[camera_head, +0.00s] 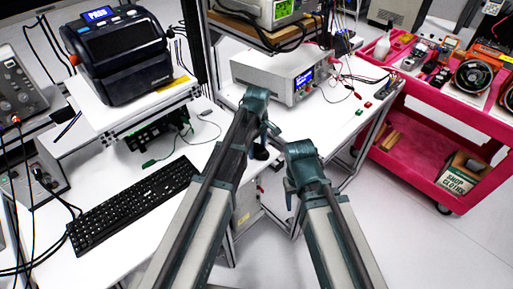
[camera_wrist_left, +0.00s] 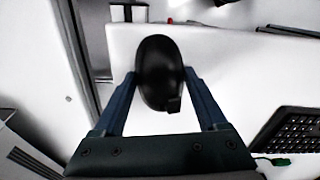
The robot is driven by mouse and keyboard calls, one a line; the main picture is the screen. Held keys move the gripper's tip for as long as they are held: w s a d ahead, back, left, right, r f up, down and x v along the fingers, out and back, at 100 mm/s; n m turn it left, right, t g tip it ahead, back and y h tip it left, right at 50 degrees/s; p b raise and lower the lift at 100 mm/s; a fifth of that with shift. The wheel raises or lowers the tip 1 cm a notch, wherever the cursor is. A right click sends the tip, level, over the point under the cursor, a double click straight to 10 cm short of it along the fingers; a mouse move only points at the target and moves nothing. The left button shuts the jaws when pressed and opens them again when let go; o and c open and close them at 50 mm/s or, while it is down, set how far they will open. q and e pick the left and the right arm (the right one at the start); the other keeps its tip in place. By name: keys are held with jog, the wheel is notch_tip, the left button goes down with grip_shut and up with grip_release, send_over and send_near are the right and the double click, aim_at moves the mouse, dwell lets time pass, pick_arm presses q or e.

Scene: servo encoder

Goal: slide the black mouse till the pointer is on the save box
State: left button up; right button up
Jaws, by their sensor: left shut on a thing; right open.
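The black mouse (camera_wrist_left: 160,72) lies on the white desk between the two fingers of my left gripper (camera_wrist_left: 159,80). The fingers are shut on its sides. In the head view, a small dark part of the mouse (camera_head: 261,153) shows just below the left gripper (camera_head: 265,132), near the desk's edge; my arm hides most of the rest. My right gripper (camera_head: 289,190) is open and empty, apart from the mouse, beyond the desk's front edge. I cannot make out a pointer or a save box in either view.
A black keyboard (camera_head: 135,203) lies on the desk to the left, its corner (camera_wrist_left: 295,135) showing in the wrist view. A printer (camera_head: 118,55), a white instrument (camera_head: 280,72) and loose cables stand behind. A pink cart (camera_head: 440,118) is at right.

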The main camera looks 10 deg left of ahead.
aim_at(257, 147)
pick_arm(q)
jog(key=o, duration=1.3)
jog(key=shift+o, duration=0.2)
jog(key=shift+r, duration=0.1)
notch_tip(257, 147, up, 14)
jog(key=p, duration=1.3)
jog(key=shift+f+p, duration=0.2)
jog(key=shift+p, duration=0.2)
